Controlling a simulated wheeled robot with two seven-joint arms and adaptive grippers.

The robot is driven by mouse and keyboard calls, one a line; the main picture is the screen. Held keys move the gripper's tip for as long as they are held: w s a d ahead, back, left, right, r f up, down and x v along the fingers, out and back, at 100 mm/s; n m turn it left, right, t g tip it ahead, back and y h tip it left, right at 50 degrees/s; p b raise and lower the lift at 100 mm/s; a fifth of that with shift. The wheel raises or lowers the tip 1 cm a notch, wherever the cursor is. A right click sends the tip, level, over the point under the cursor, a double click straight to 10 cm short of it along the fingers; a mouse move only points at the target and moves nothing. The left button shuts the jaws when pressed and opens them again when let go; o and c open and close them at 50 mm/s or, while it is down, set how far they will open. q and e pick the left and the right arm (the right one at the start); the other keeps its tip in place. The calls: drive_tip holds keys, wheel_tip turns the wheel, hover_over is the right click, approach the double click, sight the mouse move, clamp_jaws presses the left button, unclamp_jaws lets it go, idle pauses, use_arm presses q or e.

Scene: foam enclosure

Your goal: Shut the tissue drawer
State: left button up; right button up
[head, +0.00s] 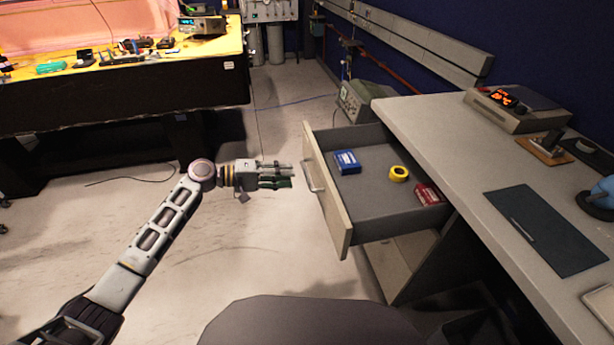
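The drawer (328,192) is pulled out from the grey desk on the right, with its beige front and metal handle (313,178) facing left. Inside it lie a blue box (347,162), a yellow tape roll (398,173) and a red box (428,194). My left gripper (290,174) is just left of the drawer front, near the handle, with its fingers pointing at it. A small gap seems to separate them. The fingers are small and seen from the side, so I cannot tell their opening. My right gripper is not in view.
The desk top (440,135) carries a dark mat (545,230) and an instrument with a red display (517,108). A green-grey device (360,98) stands behind the drawer. A yellow-topped bench (120,75) is at the back left. The floor (270,240) left of the drawer is clear.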

sight(307, 174)
use_arm(q)
drive_tip(key=x, duration=0.7)
drive_tip(key=shift+w+d, duration=0.1)
drive_tip(key=shift+d, duration=0.05)
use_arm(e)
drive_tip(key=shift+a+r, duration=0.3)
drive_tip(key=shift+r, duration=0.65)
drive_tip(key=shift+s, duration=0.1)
use_arm(q)
clamp_jaws()
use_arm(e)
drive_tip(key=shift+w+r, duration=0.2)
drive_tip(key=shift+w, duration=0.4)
